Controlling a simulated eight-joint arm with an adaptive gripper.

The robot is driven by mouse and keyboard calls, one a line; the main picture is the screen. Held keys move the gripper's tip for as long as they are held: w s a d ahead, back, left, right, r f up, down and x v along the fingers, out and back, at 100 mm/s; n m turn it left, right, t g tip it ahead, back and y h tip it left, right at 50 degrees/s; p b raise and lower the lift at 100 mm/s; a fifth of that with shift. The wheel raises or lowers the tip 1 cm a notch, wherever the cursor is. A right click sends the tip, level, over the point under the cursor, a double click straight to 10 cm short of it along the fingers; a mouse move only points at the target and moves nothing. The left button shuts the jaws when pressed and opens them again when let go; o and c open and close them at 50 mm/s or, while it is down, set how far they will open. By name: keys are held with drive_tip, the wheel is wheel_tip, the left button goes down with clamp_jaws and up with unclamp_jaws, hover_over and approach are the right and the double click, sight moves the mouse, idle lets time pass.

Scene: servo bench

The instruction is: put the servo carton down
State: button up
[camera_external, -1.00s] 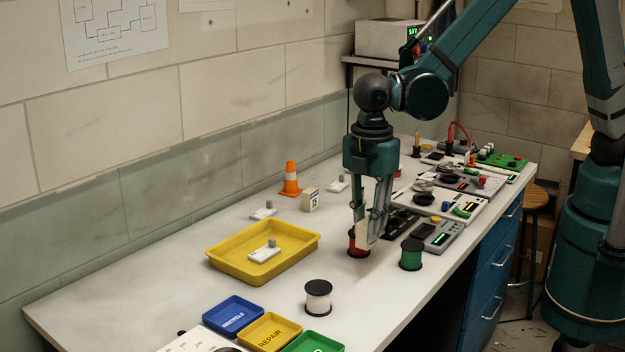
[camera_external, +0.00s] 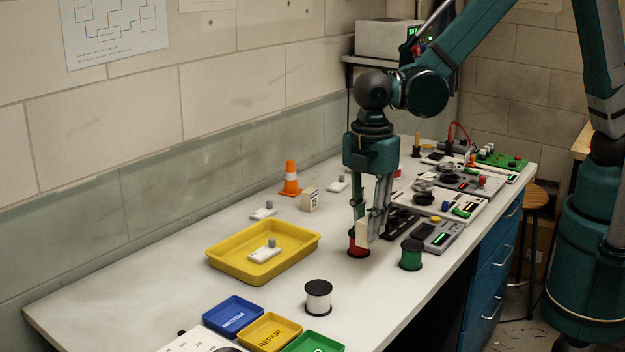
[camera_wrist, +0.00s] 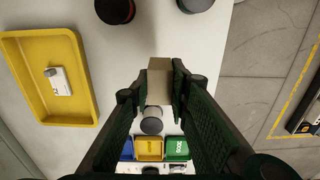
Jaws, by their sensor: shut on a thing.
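The servo carton, a small beige box (camera_external: 363,232), is held between the fingertips of my gripper (camera_external: 369,226). In the wrist view the carton (camera_wrist: 159,76) shows between both fingers of my gripper (camera_wrist: 157,90), which are shut on it. In the external view the carton overlaps the red spool (camera_external: 353,246) and hides part of it. The carton seems to be above the bench top (camera_external: 190,290), but its exact height is hard to tell.
A green spool (camera_external: 411,254) stands right of the carton and a white spool (camera_external: 318,297) nearer the front. A yellow tray (camera_external: 221,264) holding a small servo (camera_external: 265,251) lies left. Blue (camera_external: 233,314), yellow (camera_external: 270,331) and green bins stand in front. Bare bench lies between tray and spools.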

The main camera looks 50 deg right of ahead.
drive_tip(key=shift+w+d, duration=0.1)
drive_tip(key=shift+w, duration=0.05)
drive_tip(key=w+d+m, duration=0.4)
drive_tip(key=w+d, duration=0.3)
drive_tip(key=d, duration=0.5)
drive_tip(key=w+d+m, duration=0.5)
drive_tip(key=w+d, duration=0.3)
drive_tip(key=d, duration=0.4)
drive_tip(key=w+d+m, duration=0.4)
drive_tip(key=w+d, duration=0.4)
drive_tip(key=d, duration=0.4)
drive_tip(key=shift+w+d+r+m, duration=0.1)
drive_tip(key=shift+w+d+m, duration=0.15)
drive_tip(key=shift+d+m, duration=0.1)
drive_tip(key=w+d+m, duration=0.2)
drive_tip(key=d+m, duration=0.2)
drive_tip(key=d, duration=1)
drive_tip(key=shift+w, duration=0.1)
drive_tip(key=shift+f, duration=3.1)
drive_tip(key=shift+f, duration=1.9)
